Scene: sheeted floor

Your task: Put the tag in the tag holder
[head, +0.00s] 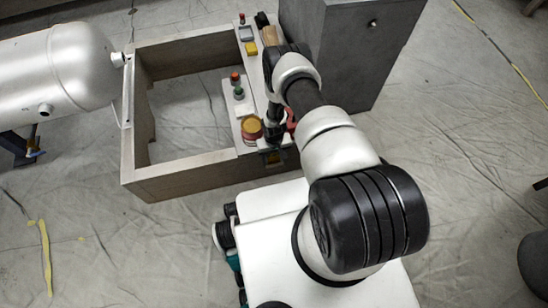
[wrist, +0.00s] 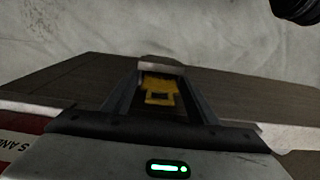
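In the wrist view, a small yellow piece with a square opening, which looks like the tag (wrist: 160,91), shows between the two dark fingers of my gripper (wrist: 160,80). I cannot tell if the fingers touch it or if it lies beyond them. A pale bar (wrist: 162,67) crosses just beyond the fingertips; I cannot tell if it belongs to the tag holder. The arm hides most of the gripper there.
The hollow wooden frame (head: 165,187) has a panel with a red-and-yellow button (head: 252,128) and a red-and-green control (head: 237,84). A dark grey block (head: 350,50) stands behind right. A silver tank (head: 62,68) is at left.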

